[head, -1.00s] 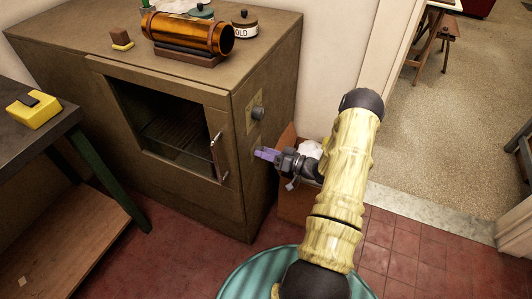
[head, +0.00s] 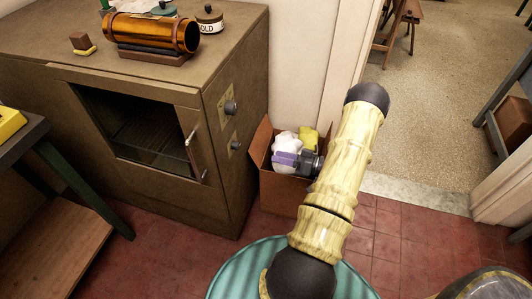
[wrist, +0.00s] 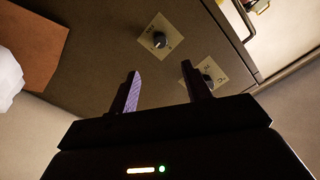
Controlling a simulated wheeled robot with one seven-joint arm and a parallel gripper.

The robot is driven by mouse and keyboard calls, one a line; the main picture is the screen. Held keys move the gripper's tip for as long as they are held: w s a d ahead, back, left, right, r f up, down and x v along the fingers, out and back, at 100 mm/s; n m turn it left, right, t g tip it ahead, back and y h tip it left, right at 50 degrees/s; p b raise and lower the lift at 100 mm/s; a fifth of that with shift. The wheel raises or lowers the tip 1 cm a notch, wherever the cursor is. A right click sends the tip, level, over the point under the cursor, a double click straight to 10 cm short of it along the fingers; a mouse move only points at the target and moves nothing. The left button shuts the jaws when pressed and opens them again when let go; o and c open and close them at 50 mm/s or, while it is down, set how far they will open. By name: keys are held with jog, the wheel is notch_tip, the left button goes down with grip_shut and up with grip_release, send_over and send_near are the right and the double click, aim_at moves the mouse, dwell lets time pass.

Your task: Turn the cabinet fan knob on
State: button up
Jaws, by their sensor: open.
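The brown cabinet (head: 150,185) has two dark round knobs on pale plates on its right side: an upper knob (head: 230,108) and a lower knob (head: 235,145). My gripper (head: 286,159) is open and empty, right of the cabinet side and apart from both knobs. In the wrist view, my gripper (wrist: 165,88) has its purple-padded fingers pointing toward the panel. One knob (wrist: 159,40) shows clear beyond the fingers; the other knob (wrist: 207,80) is partly hidden by the right finger.
A cardboard box (head: 264,150) with white and yellow contents stands beside the cabinet, behind my gripper. A cabinet door handle (head: 194,155) juts out at the front. A copper-coloured cylinder (head: 150,32) and jars stand on top. A doorway opens at the right.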

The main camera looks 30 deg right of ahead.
jog(key=v, duration=0.3)
jog(key=shift+s+d, duration=0.15)
jog(key=shift+s, duration=0.05)
dwell(0.3)
jog(key=w+a+r+n+g+h, duration=0.1)
jog(key=w+r+h, duration=0.15)
jog(key=w, duration=0.35)
jog(key=w+a+r+g+h, duration=0.1)
jog(key=w+r+h, duration=0.15)
jog(key=w, duration=0.35)
jog(key=w+a+r+g+h, duration=0.2)
jog(key=a+r+h, duration=0.3)
jog(key=s+a+r+m+g+h, duration=0.1)
jog(key=s+a+r+g, duration=0.3)
jog(key=s+a, duration=0.6)
jog(key=s+a+r+m+g, duration=0.1)
jog(key=s+a+r+g, duration=0.3)
jog(key=s+a, duration=0.55)
notch_tip(320, 180, up, 18)
jog(key=p, duration=1.9)
jog(key=shift+w, duration=0.4)
